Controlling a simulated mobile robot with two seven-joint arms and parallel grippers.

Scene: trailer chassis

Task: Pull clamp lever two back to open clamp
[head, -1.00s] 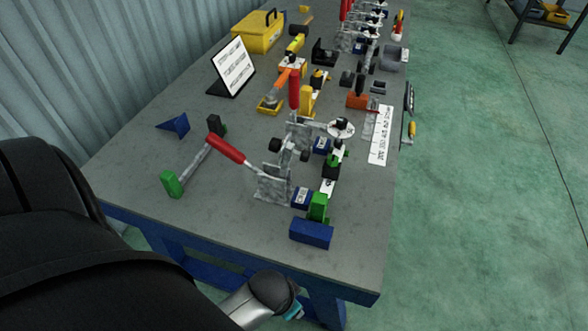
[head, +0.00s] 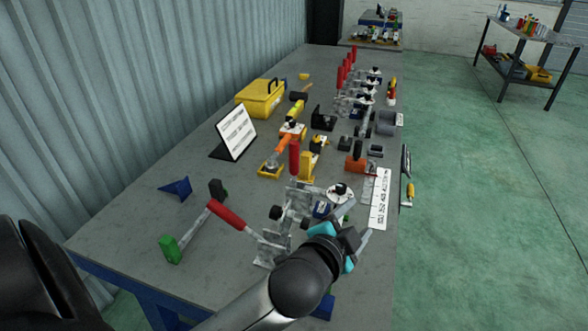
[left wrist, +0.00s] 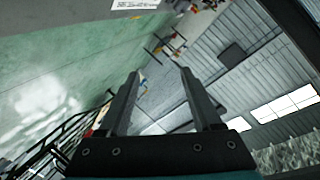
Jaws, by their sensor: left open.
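The nearest clamp has a red lever (head: 230,215) laid over to the left, with its metal base (head: 272,250) partly behind my arm. A second clamp's red lever (head: 294,156) stands upright just beyond it. More red levers (head: 347,70) stand upright farther back. No numbers are readable, so I cannot tell which lever is number two. My left gripper (head: 358,220) is over the right side of the table, right of the nearest clamp and apart from both near levers. The left wrist view shows its two fingers (left wrist: 160,75) apart with nothing between them. My right gripper is out of view.
The grey table (head: 150,225) also holds a yellow toolbox (head: 260,98), a tilted sign (head: 234,133), a green block (head: 170,248) and a white label strip (head: 380,200). Bare tabletop lies at the front left. Open floor (head: 490,220) is to the right.

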